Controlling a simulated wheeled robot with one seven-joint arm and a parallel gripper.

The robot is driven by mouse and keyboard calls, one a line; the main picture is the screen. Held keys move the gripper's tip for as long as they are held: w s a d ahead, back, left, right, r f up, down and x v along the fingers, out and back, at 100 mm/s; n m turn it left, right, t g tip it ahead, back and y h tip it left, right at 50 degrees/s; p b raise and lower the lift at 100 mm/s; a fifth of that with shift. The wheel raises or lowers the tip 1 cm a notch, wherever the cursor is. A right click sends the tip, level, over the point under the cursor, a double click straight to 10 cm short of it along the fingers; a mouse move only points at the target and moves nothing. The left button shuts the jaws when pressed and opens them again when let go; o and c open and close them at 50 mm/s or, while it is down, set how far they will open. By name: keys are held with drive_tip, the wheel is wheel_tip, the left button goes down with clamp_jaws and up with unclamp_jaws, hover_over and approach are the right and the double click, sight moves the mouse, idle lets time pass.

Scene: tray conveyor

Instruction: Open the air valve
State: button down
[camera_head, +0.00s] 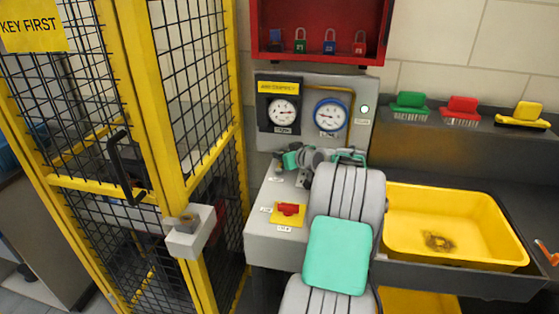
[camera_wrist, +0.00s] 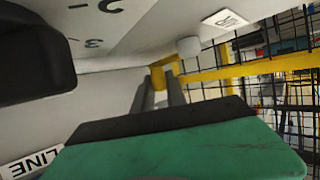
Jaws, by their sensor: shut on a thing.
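The air panel (camera_head: 302,95) stands behind a grey bench and carries two round gauges, one black-framed (camera_head: 283,112) and one blue-rimmed (camera_head: 330,115). My gripper (camera_head: 286,158) is low in front of the panel, below the black-framed gauge, pointing left. In the wrist view its two grey fingers (camera_wrist: 161,90) are close together, with a yellow piece visible between or behind the tips. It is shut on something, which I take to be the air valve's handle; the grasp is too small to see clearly. My arm hides part of the bench.
A yellow mesh fence with a gate (camera_head: 160,170) stands left. A yellow tub (camera_head: 400,205) and several brushes are right. A red cabinet (camera_head: 320,14) with padlocks hangs above.

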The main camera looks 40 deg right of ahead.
drive_tip(key=c, duration=1.4)
unclamp_jaws()
drive_tip(key=shift+o, duration=0.2)
drive_tip(key=shift+s, duration=0.1)
drive_tip(key=b+v, duration=0.1)
drive_tip(key=v, duration=0.6)
drive_tip(key=shift+s+r, duration=0.15)
drive_tip(key=shift+s, duration=0.2)
